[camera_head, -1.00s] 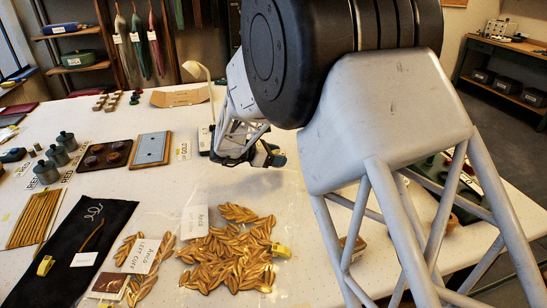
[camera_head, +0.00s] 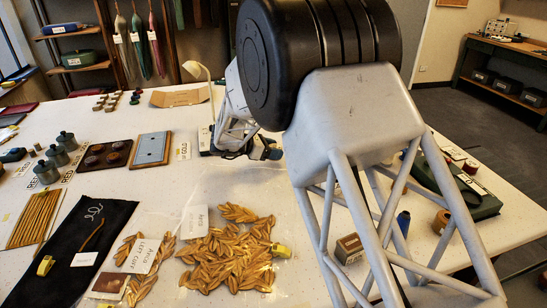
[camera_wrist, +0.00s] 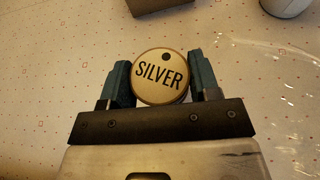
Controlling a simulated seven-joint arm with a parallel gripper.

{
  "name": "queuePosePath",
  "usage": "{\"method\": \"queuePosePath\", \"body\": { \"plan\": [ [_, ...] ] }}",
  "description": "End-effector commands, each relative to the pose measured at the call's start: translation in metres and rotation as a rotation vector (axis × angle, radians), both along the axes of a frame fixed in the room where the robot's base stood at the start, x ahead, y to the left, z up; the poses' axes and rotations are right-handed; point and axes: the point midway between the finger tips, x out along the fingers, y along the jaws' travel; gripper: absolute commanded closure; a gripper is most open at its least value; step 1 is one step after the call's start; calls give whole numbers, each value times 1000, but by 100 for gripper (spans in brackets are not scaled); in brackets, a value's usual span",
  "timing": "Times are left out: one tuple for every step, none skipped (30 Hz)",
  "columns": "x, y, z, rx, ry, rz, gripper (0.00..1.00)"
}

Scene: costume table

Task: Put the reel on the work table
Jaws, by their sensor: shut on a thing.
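The reel (camera_wrist: 160,76) shows in the wrist view as a round disc with a tan face, a dark hole and the word SILVER. My gripper (camera_wrist: 160,80) is shut on it, with one blue-green finger on each side. In the head view my gripper (camera_head: 266,150) is over the far middle of the large white table (camera_head: 240,183), and the reel cannot be made out there. The dotted white tabletop shows beyond the reel in the wrist view. I cannot tell whether the reel touches it.
Gold leaves (camera_head: 230,250) and a black cloth (camera_head: 75,240) lie near the front. A desk lamp (camera_head: 196,72) stands at the back, left of my gripper. A green case (camera_head: 476,205), a small box (camera_head: 350,248) and several spools are at right. Bare tabletop lies before my gripper.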

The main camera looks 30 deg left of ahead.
Motion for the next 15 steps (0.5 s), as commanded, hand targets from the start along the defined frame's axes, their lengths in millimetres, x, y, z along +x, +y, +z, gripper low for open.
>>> {"method": "queuePosePath", "body": {
  "plan": [
    [0,0,-5,-2,1,0,68],
    [0,0,-8,-2,2,0,68],
    [0,0,-13,-2,2,0,68],
    [0,0,-16,-2,2,0,68],
    [0,0,-19,-2,2,0,68],
    [0,0,-23,-2,1,0,68],
    [0,0,-26,-1,1,1,68],
    [0,0,-27,-1,1,0,68],
    [0,0,-29,-1,1,0,68],
    [0,0,-30,-1,1,0,68],
    [0,0,-31,-1,1,0,68],
    [0,0,-31,-1,1,0,68],
    [0,0,-31,-1,1,0,68],
    [0,0,-31,0,0,0,68],
    [0,0,-31,0,0,0,68]
  ]
}}
